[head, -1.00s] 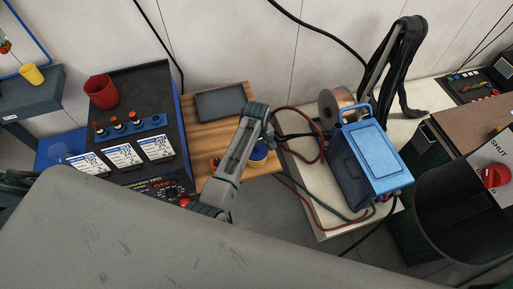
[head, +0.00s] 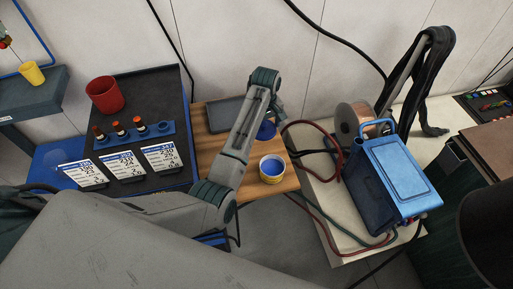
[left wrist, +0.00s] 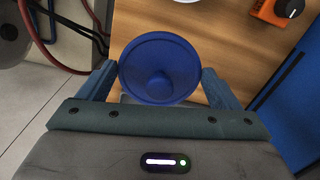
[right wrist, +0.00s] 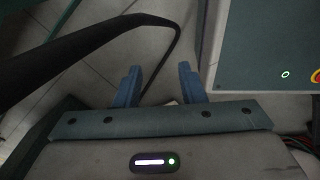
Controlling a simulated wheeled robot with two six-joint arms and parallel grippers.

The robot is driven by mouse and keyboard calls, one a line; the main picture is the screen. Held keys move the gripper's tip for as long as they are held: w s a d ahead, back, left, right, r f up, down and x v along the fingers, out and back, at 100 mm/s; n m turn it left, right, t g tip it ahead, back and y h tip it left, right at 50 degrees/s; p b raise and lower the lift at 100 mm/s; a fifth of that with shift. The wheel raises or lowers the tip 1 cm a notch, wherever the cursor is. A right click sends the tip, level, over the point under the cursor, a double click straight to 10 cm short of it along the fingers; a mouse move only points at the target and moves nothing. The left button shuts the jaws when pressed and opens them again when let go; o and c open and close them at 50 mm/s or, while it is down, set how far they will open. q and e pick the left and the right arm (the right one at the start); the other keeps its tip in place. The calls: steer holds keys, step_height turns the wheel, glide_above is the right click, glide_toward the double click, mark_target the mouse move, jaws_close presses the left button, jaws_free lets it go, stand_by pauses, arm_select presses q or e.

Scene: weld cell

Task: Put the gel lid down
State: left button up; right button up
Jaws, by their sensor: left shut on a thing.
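The round blue gel lid (left wrist: 160,68) sits between the two fingers of my left gripper (left wrist: 160,85), which is shut on it. In the head view the lid (head: 266,130) shows beside my left wrist, over the wooden board; I cannot tell whether it touches the board. The gel pot (head: 272,169), yellow and white, stands uncovered on the board nearer to me, with blue gel inside. My right gripper (right wrist: 160,85) is open and empty in the right wrist view.
The wooden board (head: 207,147) also bears a dark flat tray (head: 224,116). To its right are red hoses, a copper wire spool (head: 355,121) and a blue case (head: 390,180).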

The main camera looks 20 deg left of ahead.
arm_select(q)
steer(key=shift+w+a+f, duration=0.4)
steer(key=shift+w+f, duration=0.05)
steer(key=shift+w, duration=0.1)
steer(key=shift+w+f, duration=0.1)
steer(key=shift+f, duration=0.2)
steer(key=p, duration=0.1)
glide_above(262, 146)
step_height(262, 146, down, 4)
steer(key=shift+d+f, duration=0.15)
steer(key=shift+f, duration=0.1)
step_height(262, 146, down, 4)
steer(key=shift+r+p, duration=0.25)
steer(key=shift+p, duration=0.2)
steer(key=shift+f, duration=0.45)
arm_select(e)
steer(key=shift+a+r, duration=0.45)
steer(key=shift+a, duration=0.2)
